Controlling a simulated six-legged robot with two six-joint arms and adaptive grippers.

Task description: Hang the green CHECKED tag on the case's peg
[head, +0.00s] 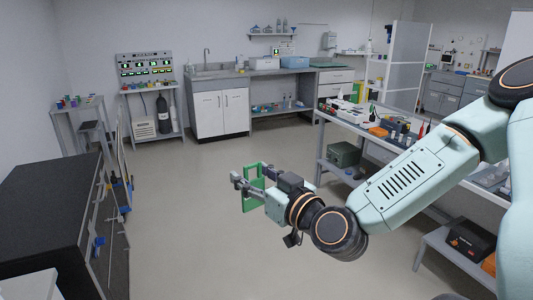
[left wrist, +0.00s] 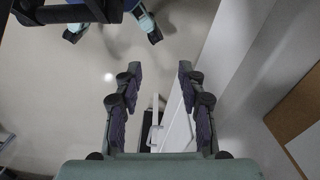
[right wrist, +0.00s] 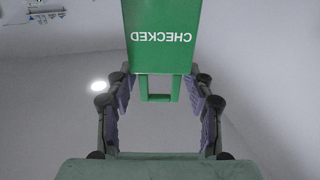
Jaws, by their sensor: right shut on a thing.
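The green tag (right wrist: 160,45) fills the top middle of the right wrist view, with white CHECKED lettering upside down and an open loop at its lower end. My right gripper (right wrist: 160,78) is shut on the tag, one finger on each side. In the head view the tag (head: 250,194) is held up over open floor by my right gripper (head: 253,177). My left gripper (left wrist: 157,72) is open and empty in the left wrist view and is out of the head view. I cannot make out a peg. A dark green box (head: 343,154) sits on the bench's lower shelf; I cannot tell if it is the case.
A laden workbench (head: 345,120) stands at the right, partly behind my right arm. A black-topped cabinet (head: 45,195) stands at the near left. A sink cabinet (head: 220,113) is along the back wall. The floor (head: 200,210) between is clear.

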